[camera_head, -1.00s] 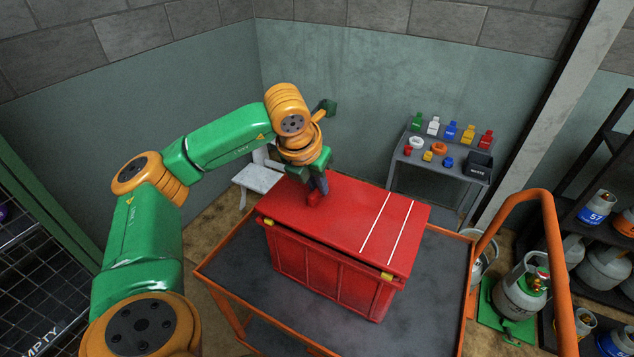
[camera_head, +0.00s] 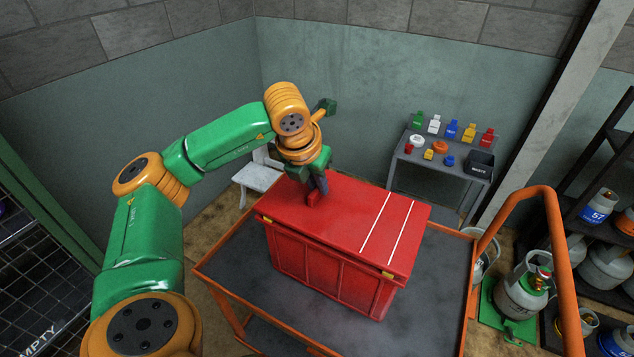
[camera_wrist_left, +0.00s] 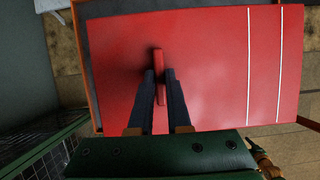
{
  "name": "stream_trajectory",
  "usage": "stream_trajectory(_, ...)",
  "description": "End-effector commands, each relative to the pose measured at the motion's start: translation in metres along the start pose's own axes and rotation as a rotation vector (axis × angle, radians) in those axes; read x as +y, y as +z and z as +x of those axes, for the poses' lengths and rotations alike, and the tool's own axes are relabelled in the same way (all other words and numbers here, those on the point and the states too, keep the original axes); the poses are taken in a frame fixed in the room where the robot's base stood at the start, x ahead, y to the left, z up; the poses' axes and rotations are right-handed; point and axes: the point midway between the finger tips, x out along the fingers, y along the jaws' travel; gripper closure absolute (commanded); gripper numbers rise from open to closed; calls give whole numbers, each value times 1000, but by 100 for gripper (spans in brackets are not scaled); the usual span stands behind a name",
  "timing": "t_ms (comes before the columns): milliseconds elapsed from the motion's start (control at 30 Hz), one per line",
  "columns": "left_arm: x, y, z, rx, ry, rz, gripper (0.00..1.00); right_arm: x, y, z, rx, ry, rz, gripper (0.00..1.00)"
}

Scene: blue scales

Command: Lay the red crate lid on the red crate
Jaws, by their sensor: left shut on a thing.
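The red crate (camera_head: 325,278) stands on the dark top of an orange-framed cart. The red crate lid (camera_head: 325,222), with two white stripes at its right end, lies level over the crate's top and lines up with it. No clear gap shows along the front edge; the far edges are hidden. My left gripper (camera_head: 317,187) is above the left part of the lid, shut on its raised red handle (camera_head: 312,199). The left wrist view shows both dark fingers (camera_wrist_left: 160,88) on either side of the handle bar (camera_wrist_left: 159,62). My right gripper is not in view.
The cart top (camera_head: 430,305) has bare room around the crate. Its orange handrail (camera_head: 556,260) rises at the right. A grey table (camera_head: 440,170) with small coloured items stands behind, a white stool (camera_head: 257,178) behind left. Gas cylinders (camera_head: 525,290) stand right.

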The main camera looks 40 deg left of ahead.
Motion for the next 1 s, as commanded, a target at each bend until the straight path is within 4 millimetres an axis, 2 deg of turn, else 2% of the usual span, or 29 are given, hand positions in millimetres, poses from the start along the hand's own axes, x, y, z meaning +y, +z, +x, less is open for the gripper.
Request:
stream_trajectory(200, 0, 0, 0, -1, 0, 0, 100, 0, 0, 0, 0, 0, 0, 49)
stream_trajectory(233, 0, 0, 0, -1, 0, 0, 76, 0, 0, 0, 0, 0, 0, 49)
stream_trajectory(333, 0, 0, 0, -1, 0, 0, 49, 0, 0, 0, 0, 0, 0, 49)
stream_trajectory(667, 0, 0, -2, 1, 0, 0, 49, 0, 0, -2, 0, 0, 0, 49)
stream_trajectory(1000, 0, 11, -27, 1, 0, 0, 49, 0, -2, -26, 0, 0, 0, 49)
